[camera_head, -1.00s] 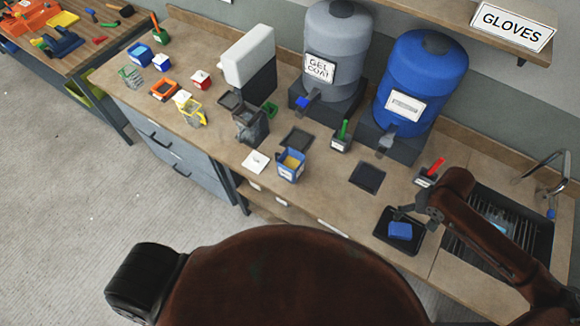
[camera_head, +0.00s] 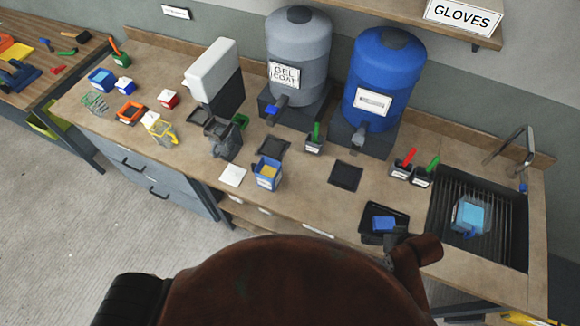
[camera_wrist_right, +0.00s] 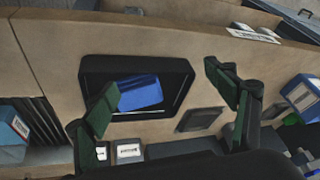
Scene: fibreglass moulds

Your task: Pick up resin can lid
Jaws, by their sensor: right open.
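No thing is plainly marked as the resin can lid. A flat white square (camera_head: 232,175) lies on the worktop beside an open blue container (camera_head: 267,172) with yellowish contents. A small blue block (camera_head: 384,223) lies in a black tray (camera_head: 369,236) near the front edge; I cannot tell whether it is a lid. My right gripper (camera_head: 392,239) is just in front of that tray. In the right wrist view, the right gripper (camera_wrist_right: 163,80) is open and empty, its fingers apart, with the blue block (camera_wrist_right: 139,92) beyond them. My left gripper is not in view.
A sink (camera_head: 480,220) with a blue container (camera_head: 470,215) in it is at the right. Two small pots with red (camera_head: 402,172) and green (camera_head: 424,178) handles stand left of it. Grey (camera_head: 298,50) and blue (camera_head: 385,85) drums stand at the back. A dark flat pad (camera_head: 345,176) lies mid-worktop.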

